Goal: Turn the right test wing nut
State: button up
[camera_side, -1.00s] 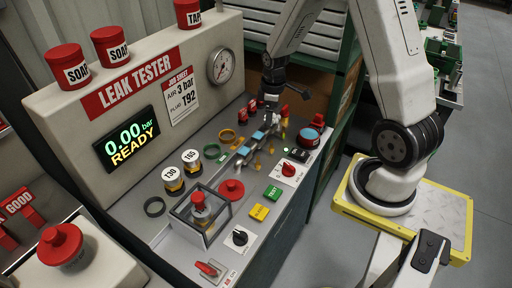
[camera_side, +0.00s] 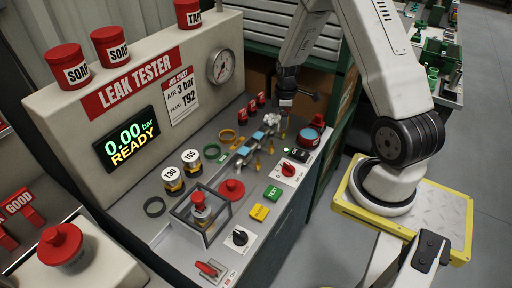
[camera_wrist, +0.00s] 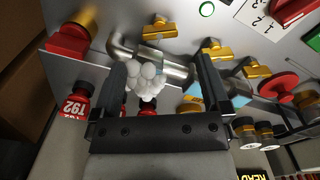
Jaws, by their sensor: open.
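The silver test pipe (camera_side: 256,137) lies on the tester deck with several yellow wing nuts around it. In the wrist view the silver pipe (camera_wrist: 165,62) passes between my fingers. One yellow wing nut (camera_wrist: 157,28) lies beyond the fingertips and another wing nut (camera_wrist: 215,48) is by the right finger; I cannot tell which is the right test one. White foam (camera_side: 272,119) sits on the pipe's far end; the foam (camera_wrist: 147,80) also shows between the fingers. My gripper (camera_side: 286,103) hovers above that end. My gripper (camera_wrist: 163,64) is open, with no wing nut between its fingers.
The tester display (camera_side: 127,138) reads 0.00 bar, READY. A red plug marked T92 (camera_wrist: 77,104) stands left of the gripper. A caged red button (camera_side: 199,204), a red knob (camera_side: 231,190) and a green TEST button (camera_side: 272,193) occupy the near deck.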

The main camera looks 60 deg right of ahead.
aim_at(283, 133)
jog(key=shift+f, duration=2.9)
jog(key=c, duration=1.3)
jog(key=shift+m, duration=0.3)
jog(key=m, duration=0.5)
jog(key=shift+d+m, duration=0.15)
jog(key=shift+m, duration=0.25)
jog(key=m, duration=0.5)
jog(key=shift+m, duration=0.3)
